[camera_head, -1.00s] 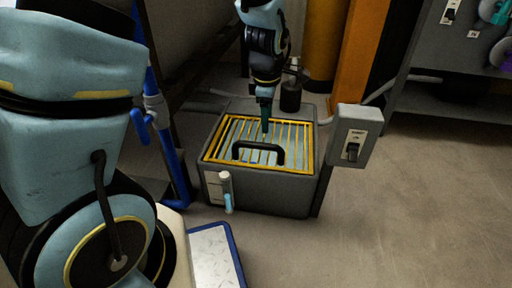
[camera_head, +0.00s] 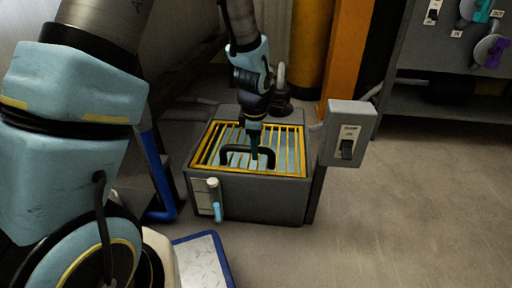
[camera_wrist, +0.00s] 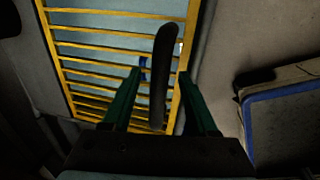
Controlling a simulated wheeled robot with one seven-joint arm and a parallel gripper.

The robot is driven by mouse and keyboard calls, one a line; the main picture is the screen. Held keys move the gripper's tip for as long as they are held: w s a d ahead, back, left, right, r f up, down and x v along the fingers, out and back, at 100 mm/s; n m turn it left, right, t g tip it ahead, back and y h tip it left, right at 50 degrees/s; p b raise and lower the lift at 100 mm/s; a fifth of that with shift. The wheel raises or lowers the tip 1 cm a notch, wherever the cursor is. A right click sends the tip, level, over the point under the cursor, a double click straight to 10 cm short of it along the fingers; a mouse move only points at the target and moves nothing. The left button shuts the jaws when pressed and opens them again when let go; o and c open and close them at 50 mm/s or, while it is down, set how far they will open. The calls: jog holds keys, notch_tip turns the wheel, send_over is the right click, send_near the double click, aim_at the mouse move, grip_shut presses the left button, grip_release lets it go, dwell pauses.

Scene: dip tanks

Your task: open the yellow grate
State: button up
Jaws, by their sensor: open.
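The yellow grate (camera_head: 214,143) lies flat and closed over the top of a grey tank (camera_head: 262,203). A black arched handle (camera_head: 228,154) stands on the grate near its front edge. My gripper (camera_head: 254,162) points down at the handle from above. In the wrist view my gripper (camera_wrist: 158,88) is open, its two green fingers on either side of the black handle (camera_wrist: 159,75). Whether the fingers touch the handle I cannot tell. The grate's yellow bars (camera_wrist: 105,48) fill the upper left of the wrist view.
A grey switch box (camera_head: 349,134) stands on a post at the tank's right. A lever with a light blue grip (camera_head: 216,208) is on the tank's front. A blue-edged tray (camera_head: 206,262) lies at the front. An orange post (camera_head: 352,55) stands behind. Floor at right is clear.

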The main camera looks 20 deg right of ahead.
grip_shut()
dwell(0.4)
dwell(1.0)
